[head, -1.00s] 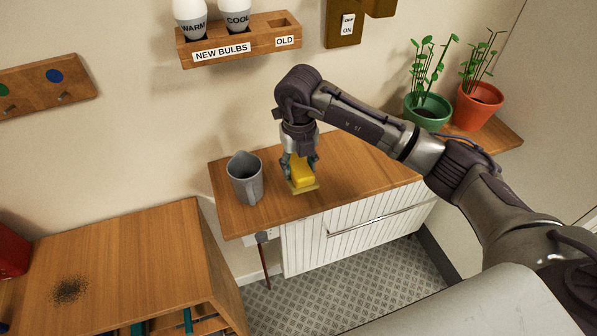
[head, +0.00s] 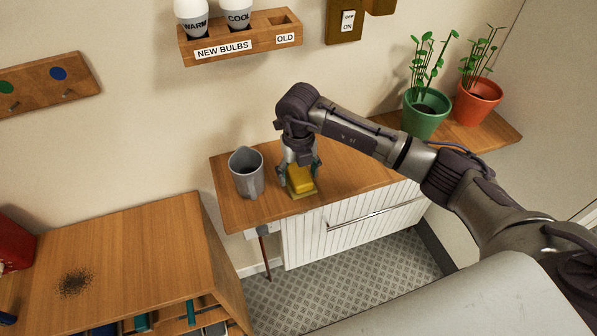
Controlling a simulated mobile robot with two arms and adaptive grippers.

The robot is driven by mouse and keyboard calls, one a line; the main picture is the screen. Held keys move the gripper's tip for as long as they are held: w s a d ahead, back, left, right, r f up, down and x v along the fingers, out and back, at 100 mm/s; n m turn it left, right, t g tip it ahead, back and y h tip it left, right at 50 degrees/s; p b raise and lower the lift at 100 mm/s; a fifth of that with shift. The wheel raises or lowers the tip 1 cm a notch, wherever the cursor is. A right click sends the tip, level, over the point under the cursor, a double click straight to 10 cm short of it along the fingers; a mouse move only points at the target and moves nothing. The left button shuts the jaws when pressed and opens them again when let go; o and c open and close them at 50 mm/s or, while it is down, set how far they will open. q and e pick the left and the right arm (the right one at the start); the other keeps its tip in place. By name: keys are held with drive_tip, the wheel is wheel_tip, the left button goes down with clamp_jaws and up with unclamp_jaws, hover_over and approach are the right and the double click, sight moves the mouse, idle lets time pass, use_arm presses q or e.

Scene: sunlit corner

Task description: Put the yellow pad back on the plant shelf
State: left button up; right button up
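The yellow pad (head: 301,182) rests on the wooden plant shelf (head: 362,169), near its front edge and just right of the grey jug (head: 246,172). My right gripper (head: 299,177) is directly above and around the pad, pointing down. Its fingers are spread to either side of the pad and look apart from it. The gripper covers the pad's back part. My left gripper is not in view.
A green pot (head: 425,116) and an orange pot (head: 477,102) with plants stand at the shelf's right end. A wooden bulb holder (head: 240,41) hangs on the wall above. A lower wooden cabinet top (head: 135,250) with a dark speckled patch is at left.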

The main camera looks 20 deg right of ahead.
sight(298, 171)
drive_tip(key=shift+r, duration=0.15)
wheel_tip(298, 171, up, 12)
drive_tip(key=b, duration=0.3)
drive_tip(key=shift+b, duration=0.3)
